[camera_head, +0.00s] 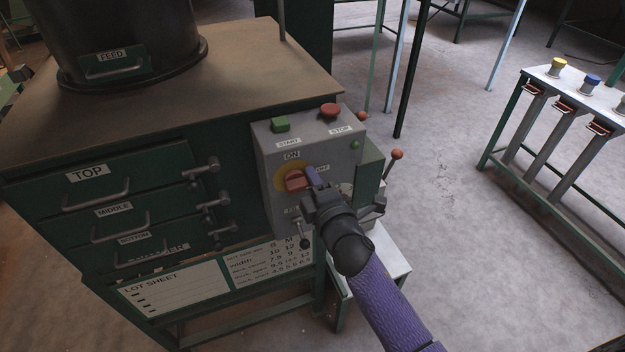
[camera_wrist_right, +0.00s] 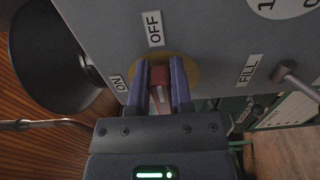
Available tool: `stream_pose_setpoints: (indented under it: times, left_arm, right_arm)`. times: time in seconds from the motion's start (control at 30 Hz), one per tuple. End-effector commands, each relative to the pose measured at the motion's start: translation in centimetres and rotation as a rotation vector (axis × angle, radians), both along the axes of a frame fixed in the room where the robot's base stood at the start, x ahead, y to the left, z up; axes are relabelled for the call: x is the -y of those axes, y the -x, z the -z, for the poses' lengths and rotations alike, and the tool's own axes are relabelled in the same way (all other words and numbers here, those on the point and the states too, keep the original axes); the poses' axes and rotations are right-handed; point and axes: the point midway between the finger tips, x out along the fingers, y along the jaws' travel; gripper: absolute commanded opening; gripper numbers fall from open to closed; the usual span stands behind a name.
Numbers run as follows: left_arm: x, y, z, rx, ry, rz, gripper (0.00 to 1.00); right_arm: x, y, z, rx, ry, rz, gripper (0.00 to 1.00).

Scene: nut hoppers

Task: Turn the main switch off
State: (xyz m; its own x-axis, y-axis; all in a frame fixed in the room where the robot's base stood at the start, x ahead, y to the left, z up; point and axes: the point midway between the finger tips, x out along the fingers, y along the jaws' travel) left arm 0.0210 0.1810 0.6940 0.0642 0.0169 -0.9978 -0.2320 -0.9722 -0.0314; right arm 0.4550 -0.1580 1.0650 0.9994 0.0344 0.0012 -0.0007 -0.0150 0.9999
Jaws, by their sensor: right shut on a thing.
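The main switch is a red knob (camera_head: 296,181) on a yellow round plate (camera_head: 281,170), on the front of the grey control box (camera_head: 262,150). In the head view the ON label (camera_head: 292,155) is above it and the OFF label (camera_head: 322,168) to its right, partly covered. My right gripper (camera_head: 313,183) is shut on the knob. In the wrist view its two purple fingers (camera_wrist_right: 163,88) stand on either side of the red knob (camera_wrist_right: 160,92), below the OFF label (camera_wrist_right: 154,28). I cannot tell for sure which label the knob points at. My left gripper is out of view.
A green START button (camera_head: 280,125) and a red STOP button (camera_head: 329,111) sit on top of the box. Latched drawers (camera_head: 120,195) are at left, and small levers (camera_head: 303,236) below the switch. A bench with coloured knobs (camera_head: 557,67) stands at right; open floor lies between.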

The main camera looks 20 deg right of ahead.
Motion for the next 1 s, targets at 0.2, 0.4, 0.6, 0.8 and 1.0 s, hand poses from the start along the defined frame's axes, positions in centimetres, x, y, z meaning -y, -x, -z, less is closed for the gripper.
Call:
stream_pose_setpoints:
  times: [0.2,0.4,0.6,0.8,1.0]
  left_arm:
    - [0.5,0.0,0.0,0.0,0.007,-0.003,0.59]
    - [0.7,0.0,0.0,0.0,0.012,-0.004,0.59]
    - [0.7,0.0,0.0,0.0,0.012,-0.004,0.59]
    - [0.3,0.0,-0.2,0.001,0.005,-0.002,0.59]
    - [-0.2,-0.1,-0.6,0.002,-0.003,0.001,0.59]
  right_arm:
    - [0.0,0.1,0.2,-0.005,-0.003,0.001,0.0]
    - [0.0,0.0,0.2,-0.004,-0.001,0.001,0.62]
    - [0.0,0.0,0.1,-0.003,-0.001,0.0,0.62]
    - [0.0,1.3,0.1,-0.004,-0.001,0.0,0.62]
    - [0.2,5.9,0.1,-0.006,0.0,0.001,0.62]
